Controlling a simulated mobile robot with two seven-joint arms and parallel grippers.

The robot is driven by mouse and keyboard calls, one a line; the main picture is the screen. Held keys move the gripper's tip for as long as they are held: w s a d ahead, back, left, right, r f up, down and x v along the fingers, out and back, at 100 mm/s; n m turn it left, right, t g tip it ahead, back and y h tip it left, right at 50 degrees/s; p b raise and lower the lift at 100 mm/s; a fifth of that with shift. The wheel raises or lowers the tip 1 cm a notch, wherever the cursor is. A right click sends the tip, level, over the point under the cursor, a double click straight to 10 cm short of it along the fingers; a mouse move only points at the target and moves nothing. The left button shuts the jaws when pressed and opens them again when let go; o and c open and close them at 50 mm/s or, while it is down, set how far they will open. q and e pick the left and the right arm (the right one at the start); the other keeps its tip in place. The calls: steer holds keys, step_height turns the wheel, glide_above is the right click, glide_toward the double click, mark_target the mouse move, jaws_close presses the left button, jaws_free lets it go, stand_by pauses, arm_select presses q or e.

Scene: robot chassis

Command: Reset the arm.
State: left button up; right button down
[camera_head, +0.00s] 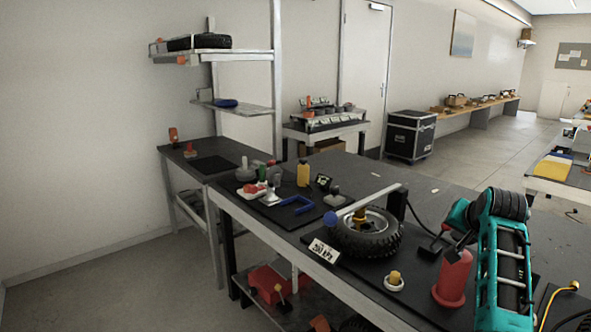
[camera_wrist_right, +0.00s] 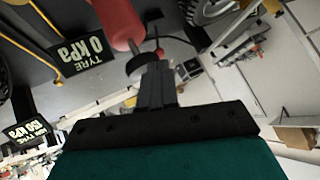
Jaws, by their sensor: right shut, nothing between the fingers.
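My right arm, teal and black, comes in at the right of the head view. Its black gripper (camera_head: 430,252) is above the dark workbench (camera_head: 390,180), beside the upper end of a red cylinder (camera_head: 453,278). In the right wrist view the gripper's fingers (camera_wrist_right: 156,80) are together with nothing between them. The red cylinder (camera_wrist_right: 120,22) shows just ahead of the fingertips there; whether they touch it I cannot tell. My left gripper is in neither view.
A yellow-topped white piece (camera_head: 394,281) stands near the cylinder. Small tools and a yellow bottle (camera_head: 303,173) are farther left. The bench's back right is mostly clear.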

steer(key=s+a+f+n+t, duration=0.1)
steer(key=s+a+f+n, duration=0.15)
steer(key=s+f, duration=0.55)
steer(key=s+a+f+n, duration=0.2)
steer(key=s+f+n, duration=0.15)
steer(key=f, duration=0.75)
steer(key=s+a+f+n+y, duration=0.1)
steer(key=s+a+f, duration=0.1)
steer(key=s+a, duration=0.2)
steer(key=s+a+f+n+y, duration=0.2)
steer(key=s+a, duration=0.3)
steer(key=s, duration=0.5)
steer(key=s+a+f+n+y, duration=0.1)
steer(key=s+a+f, duration=0.3)
steer(key=s, duration=0.4)
steer(key=shift+a+n, duration=0.25)
steer(key=shift+n, duration=0.05)
